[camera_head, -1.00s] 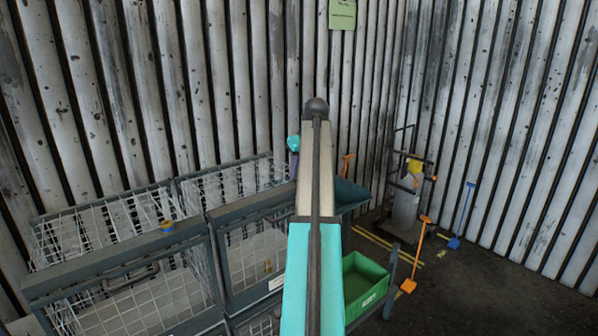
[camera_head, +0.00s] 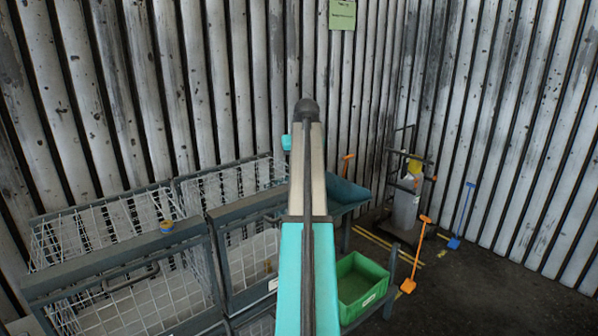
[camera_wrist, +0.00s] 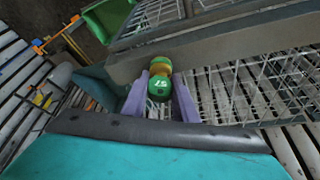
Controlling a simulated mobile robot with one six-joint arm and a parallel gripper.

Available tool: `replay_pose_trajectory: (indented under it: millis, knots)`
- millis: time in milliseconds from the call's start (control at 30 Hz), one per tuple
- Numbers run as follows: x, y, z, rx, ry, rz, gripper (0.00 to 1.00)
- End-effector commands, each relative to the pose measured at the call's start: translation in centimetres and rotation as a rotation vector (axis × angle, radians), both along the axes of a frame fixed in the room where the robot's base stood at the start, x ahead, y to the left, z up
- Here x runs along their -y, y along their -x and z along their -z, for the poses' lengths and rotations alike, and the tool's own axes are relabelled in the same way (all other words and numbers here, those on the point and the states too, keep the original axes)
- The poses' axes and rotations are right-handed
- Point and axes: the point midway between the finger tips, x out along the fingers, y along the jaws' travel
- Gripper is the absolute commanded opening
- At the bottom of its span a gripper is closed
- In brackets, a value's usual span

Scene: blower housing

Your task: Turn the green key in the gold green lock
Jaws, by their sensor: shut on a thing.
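In the wrist view, the green key (camera_wrist: 159,85), a round green piece with white markings on its face, sits between the two purple fingers of my gripper (camera_wrist: 161,88). My gripper is shut on it. The gold green lock (camera_wrist: 160,66) shows just beyond the key as a gold-yellow band with green behind it, against a grey frame bar. The key's inner end is hidden, so I cannot tell how deep it sits. In the head view, my arm hides the fingers, key and lock.
A grey-framed wire cage (camera_head: 120,270) stands at the left, with a yellow and blue round piece (camera_head: 167,226) on its bar. A green bin (camera_head: 360,285) is right of my arm. An orange shovel (camera_head: 417,255) and a blue shovel (camera_head: 462,215) stand farther right.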

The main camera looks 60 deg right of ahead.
Motion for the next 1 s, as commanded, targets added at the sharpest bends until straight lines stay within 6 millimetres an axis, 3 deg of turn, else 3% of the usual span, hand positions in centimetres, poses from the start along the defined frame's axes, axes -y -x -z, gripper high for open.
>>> replay_pose_trajectory:
  millis: [533, 1000]
  knots:
    - [0.10, 0.04, -0.03, 0.000, 0.001, 0.331, 0.04]
    - [0.13, 0.08, -0.02, 0.000, 0.001, 0.370, 0.04]
